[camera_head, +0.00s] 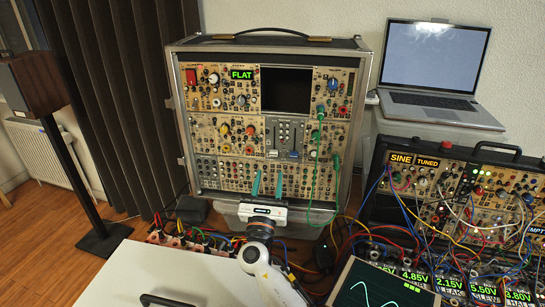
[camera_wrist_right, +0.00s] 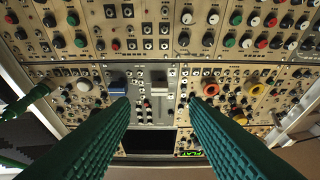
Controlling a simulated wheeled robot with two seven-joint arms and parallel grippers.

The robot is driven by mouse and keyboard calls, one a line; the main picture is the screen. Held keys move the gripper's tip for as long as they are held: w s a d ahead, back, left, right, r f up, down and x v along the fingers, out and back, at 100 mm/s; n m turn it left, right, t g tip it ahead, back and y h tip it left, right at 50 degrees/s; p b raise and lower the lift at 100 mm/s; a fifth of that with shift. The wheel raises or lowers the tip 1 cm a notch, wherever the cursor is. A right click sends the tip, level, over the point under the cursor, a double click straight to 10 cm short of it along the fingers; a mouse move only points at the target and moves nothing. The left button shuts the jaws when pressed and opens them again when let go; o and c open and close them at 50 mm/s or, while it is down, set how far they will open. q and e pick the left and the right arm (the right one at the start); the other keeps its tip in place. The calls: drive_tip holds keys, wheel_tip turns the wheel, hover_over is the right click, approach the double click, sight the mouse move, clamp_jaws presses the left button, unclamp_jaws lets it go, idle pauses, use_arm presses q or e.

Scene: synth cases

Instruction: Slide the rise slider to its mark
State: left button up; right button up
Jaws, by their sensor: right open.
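A grey slider panel (camera_head: 284,132) sits in the middle of the upright synth case. It has a pale slider cap (camera_head: 273,153) at left and a blue one (camera_head: 293,154) at right, both low. In the upside-down right wrist view, the blue cap (camera_wrist_right: 117,87) is at left and the pale cap (camera_wrist_right: 187,88) at right. I cannot read which is rise, nor make out its mark. My right gripper (camera_head: 267,182) is open and empty below and in front of the panel; its green fingers (camera_wrist_right: 158,102) show spread apart. My left gripper is not in view.
A green cable (camera_head: 315,180) hangs just right of the sliders. The case's screen reads FLAT (camera_head: 242,73). A second synth case (camera_head: 460,190) with many cables stands at right, below a laptop (camera_head: 435,70). A white tabletop (camera_head: 165,275) is at lower left.

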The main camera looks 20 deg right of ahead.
sight(273, 156)
drive_tip(key=p+x, duration=0.1)
drive_tip(key=x, duration=0.4)
drive_tip(key=shift+w+d, duration=0.2)
drive_tip(key=shift+w, duration=0.2)
drive_tip(key=shift+w+d+r, duration=0.15)
drive_tip(key=shift+w, duration=0.15)
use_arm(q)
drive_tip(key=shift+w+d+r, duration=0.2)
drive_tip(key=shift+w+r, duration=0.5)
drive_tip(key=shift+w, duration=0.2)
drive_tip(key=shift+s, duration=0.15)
use_arm(e)
drive_tip(key=shift+c, duration=0.2)
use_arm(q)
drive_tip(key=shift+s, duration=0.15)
use_arm(e)
clamp_jaws()
